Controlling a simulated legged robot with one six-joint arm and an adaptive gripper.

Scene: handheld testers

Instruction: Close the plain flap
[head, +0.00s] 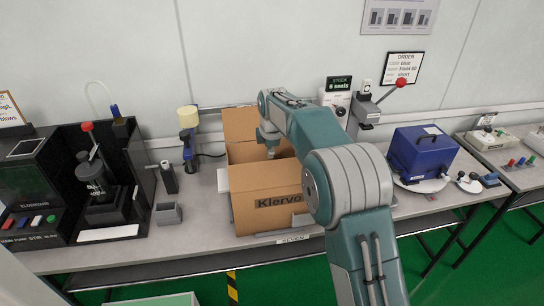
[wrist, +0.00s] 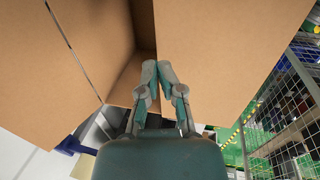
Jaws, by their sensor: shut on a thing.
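The brown cardboard box (head: 258,216) stands on the bench, with the word Klervo on its front. A plain cardboard panel (head: 240,124) stands up at its back left, and the top is open there. My gripper (head: 271,152) reaches down at the box's opening, partly hidden by my arm. In the wrist view my gripper (wrist: 158,72) has its fingertips close together at the edge of a plain cardboard flap (wrist: 225,50). It is shut on that flap's edge. Another cardboard panel (wrist: 60,60) is at the left. My arm hides the box's right side.
A blue case (head: 423,152) stands at the right on a white disc. A black station with a lever (head: 100,190) and a small grey bin (head: 168,213) are at the left. A wire mesh (wrist: 280,110) shows in the wrist view.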

